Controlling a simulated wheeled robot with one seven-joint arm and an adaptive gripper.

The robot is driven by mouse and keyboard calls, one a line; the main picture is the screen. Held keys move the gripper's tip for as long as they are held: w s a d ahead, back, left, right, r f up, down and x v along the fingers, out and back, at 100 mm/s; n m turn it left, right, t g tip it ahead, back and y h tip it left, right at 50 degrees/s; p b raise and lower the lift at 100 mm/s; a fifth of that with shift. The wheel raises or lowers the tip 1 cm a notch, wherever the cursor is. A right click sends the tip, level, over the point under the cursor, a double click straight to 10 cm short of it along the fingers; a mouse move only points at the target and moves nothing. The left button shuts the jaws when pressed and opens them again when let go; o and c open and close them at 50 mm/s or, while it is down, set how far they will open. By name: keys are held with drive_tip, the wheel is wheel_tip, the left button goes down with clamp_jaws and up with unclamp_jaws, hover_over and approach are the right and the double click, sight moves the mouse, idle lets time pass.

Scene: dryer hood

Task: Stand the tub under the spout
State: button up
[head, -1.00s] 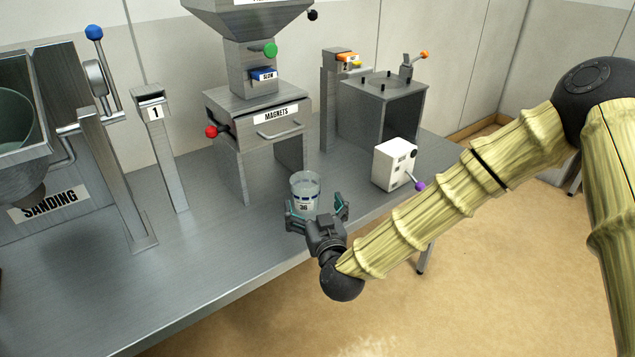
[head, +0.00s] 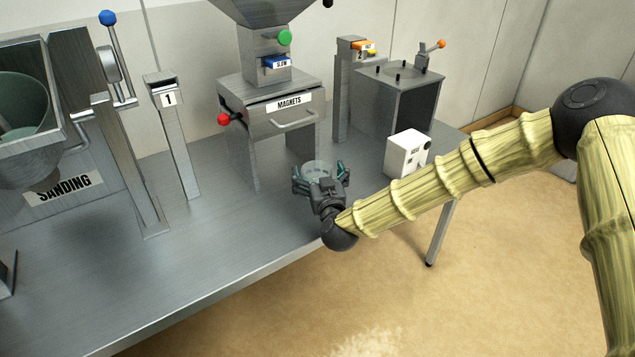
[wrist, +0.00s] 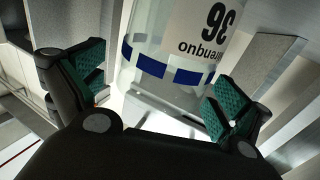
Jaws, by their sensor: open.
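The clear tub (head: 317,167) stands upright on the metal bench, in front of the right leg of the MAGNETS housing. In the wrist view the tub (wrist: 165,45) shows a blue band and a white label with 36. My gripper (head: 321,179) is open, with one finger on each side of the tub. In the wrist view the open fingers (wrist: 156,88) show gaps to the tub wall. My gripper hides the tub's lower part in the head view. I cannot make out a spout under the MAGNETS housing (head: 268,130).
A white box (head: 406,153) stands right of the tub, close to my arm. A red knob (head: 224,119) and a drawer handle (head: 293,121) project from the housing. A post marked 1 (head: 176,140) and the SANDING machine (head: 62,190) stand left.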

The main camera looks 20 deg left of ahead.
drive_tip(key=shift+w+a, duration=0.25)
drive_tip(key=shift+w, duration=0.1)
drive_tip(key=c, duration=1.1)
drive_tip(key=shift+r, duration=0.2)
